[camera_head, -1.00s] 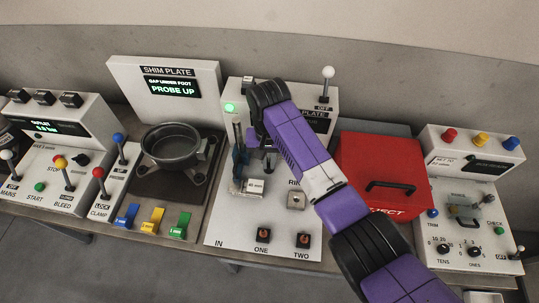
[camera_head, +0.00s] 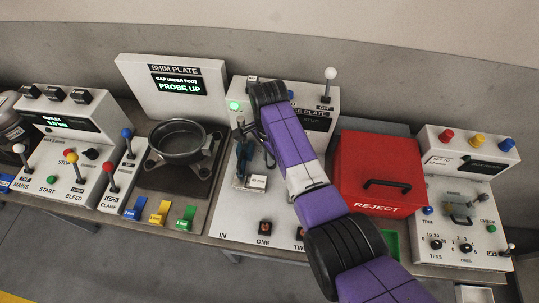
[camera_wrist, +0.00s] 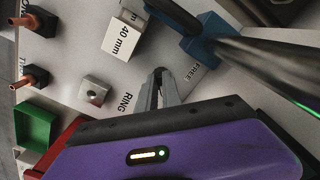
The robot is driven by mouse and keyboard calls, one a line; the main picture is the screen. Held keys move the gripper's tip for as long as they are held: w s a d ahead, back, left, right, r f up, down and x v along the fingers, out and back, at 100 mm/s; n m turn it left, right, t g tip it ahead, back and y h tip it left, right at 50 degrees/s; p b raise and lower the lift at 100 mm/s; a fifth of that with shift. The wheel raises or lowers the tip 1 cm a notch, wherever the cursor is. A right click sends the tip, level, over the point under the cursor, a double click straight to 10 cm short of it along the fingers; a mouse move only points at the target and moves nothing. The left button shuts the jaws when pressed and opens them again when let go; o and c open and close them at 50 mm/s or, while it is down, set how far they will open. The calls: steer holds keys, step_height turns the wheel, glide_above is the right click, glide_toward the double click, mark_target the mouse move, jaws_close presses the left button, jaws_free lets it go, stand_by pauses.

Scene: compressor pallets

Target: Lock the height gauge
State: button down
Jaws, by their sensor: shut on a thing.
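The height gauge (camera_head: 243,160), an upright post with a blue slider, stands on the white sloped panel of the gauge station. In the wrist view its blue part (camera_wrist: 208,38) and a dark round post show at the upper right, beside the word FREE on the panel. My gripper (camera_wrist: 160,78) is in the middle of the wrist view, its narrow fingers closed together beside FREE. It is shut on a small lever, which the fingers mostly hide. In the head view my purple arm hides the fingertips.
A white 40 mm block (camera_wrist: 120,40) sits close to the gauge. A metal block (camera_wrist: 93,91) stands by RING. A red REJECT box (camera_head: 375,170) stands right; the shim plate fixture (camera_head: 178,145) stands left.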

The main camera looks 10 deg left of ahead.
steer(key=shift+w+r+m, duration=0.1)
steer(key=shift+w+m, duration=0.05)
steer(key=shift+m, duration=1.15)
steer(key=c, duration=1.5)
jaws_free()
steer(key=shift+r+b, duration=0.4)
steer(key=shift+r, duration=3.5)
